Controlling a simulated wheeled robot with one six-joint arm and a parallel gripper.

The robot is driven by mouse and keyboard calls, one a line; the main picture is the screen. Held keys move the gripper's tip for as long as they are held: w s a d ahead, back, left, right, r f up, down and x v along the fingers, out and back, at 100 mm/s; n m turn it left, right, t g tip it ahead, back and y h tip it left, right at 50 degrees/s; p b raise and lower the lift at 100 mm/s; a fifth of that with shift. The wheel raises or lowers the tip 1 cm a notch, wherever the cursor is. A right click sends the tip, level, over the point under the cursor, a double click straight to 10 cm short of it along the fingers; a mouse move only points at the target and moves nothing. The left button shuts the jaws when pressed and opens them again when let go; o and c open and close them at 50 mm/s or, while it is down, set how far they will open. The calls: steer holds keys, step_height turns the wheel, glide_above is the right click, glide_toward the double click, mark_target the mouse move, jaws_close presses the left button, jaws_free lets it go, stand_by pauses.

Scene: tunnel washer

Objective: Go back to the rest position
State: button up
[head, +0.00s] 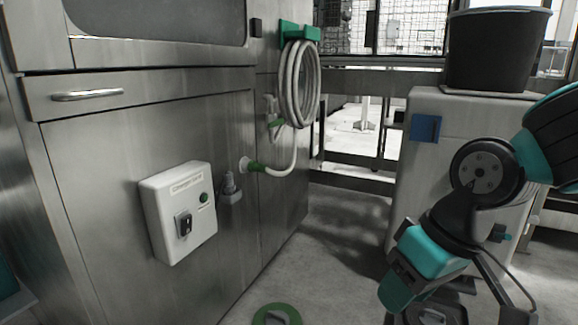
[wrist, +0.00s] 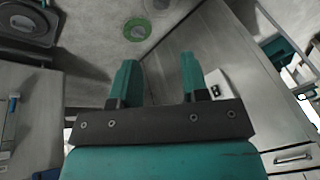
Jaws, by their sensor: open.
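My gripper (wrist: 157,72) shows in the wrist view with its two teal fingers apart and nothing between them. Bare floor and the steel washer panel lie beyond the fingers. In the head view my arm comes in from the right edge and bends down toward the bottom right. The fingers cannot be made out clearly there. No object is held.
The steel washer (head: 100,190) fills the left, with a white switch box (head: 182,215) and a coiled hose (head: 300,85). A grey cabinet (head: 440,120) carrying a black bucket (head: 497,50) stands behind my arm. A green-ringed floor fitting (head: 277,314) is at the bottom. Floor between is clear.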

steer(key=s+r+n+g, duration=0.1)
steer(key=s+r+n, duration=0.1)
steer(key=s, duration=0.8)
step_height(320, 180, up, 38)
steer(key=p, duration=3.8)
steer(key=shift+w+m+y, duration=0.3)
